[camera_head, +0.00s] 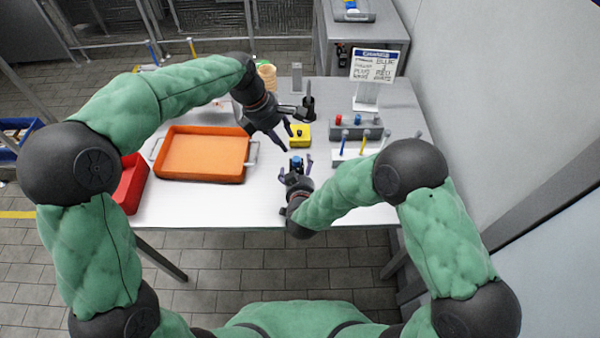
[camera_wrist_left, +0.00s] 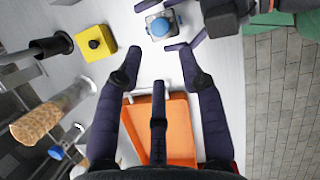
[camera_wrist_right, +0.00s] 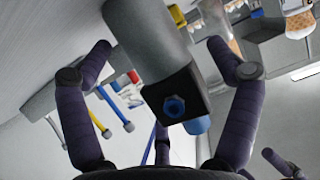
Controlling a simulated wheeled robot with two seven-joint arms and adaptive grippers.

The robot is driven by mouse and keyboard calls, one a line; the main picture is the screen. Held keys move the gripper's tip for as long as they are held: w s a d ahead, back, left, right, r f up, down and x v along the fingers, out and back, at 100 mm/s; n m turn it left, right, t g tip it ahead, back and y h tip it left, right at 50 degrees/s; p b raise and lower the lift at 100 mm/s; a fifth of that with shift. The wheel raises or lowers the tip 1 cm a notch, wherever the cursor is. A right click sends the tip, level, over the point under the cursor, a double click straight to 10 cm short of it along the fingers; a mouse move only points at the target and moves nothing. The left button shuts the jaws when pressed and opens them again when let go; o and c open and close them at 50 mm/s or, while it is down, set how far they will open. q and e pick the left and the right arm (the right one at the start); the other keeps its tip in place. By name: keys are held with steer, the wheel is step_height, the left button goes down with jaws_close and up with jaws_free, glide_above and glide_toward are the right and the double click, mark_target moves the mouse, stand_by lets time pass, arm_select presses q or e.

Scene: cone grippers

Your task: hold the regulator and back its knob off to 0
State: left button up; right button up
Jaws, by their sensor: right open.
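The regulator is a small grey and black body with a blue knob (camera_head: 296,161), near the front middle of the table. In the left wrist view its blue knob (camera_wrist_left: 160,27) faces up. In the right wrist view its grey cylinder (camera_wrist_right: 150,40) and dark block with a blue hexagonal fitting fill the middle. My right gripper (camera_head: 296,174) is open around the regulator, fingers on both sides; contact cannot be told. My left gripper (camera_head: 284,138) is open and empty, above and behind the regulator; its spread fingers (camera_wrist_left: 162,78) show in the left wrist view.
An orange tray (camera_head: 160,172) lies left, beside a red bin (camera_head: 132,184). A yellow block with a black button (camera_head: 307,140) stands behind the regulator. To the right are a rack of blue and yellow tools (camera_head: 345,154), a grey block with coloured knobs (camera_head: 350,131) and a sign (camera_head: 374,66).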

mark_target(296, 158)
steer(key=c, duration=1.4)
arm_select(q)
steer(key=shift+o, duration=1.1)
arm_select(e)
steer(key=shift+c, duration=0.2)
arm_select(q)
steer(key=d+r+m+y, duration=0.1)
steer(key=d+m+y, duration=0.1)
steer(key=m, duration=1)
steer(key=d+r+m+y, duration=0.2)
steer(key=m, duration=1)
steer(key=shift+g, duration=0.3)
steer(key=f, duration=1.2)
steer(key=shift+w+f, duration=0.15)
steer(key=shift+w, duration=0.2)
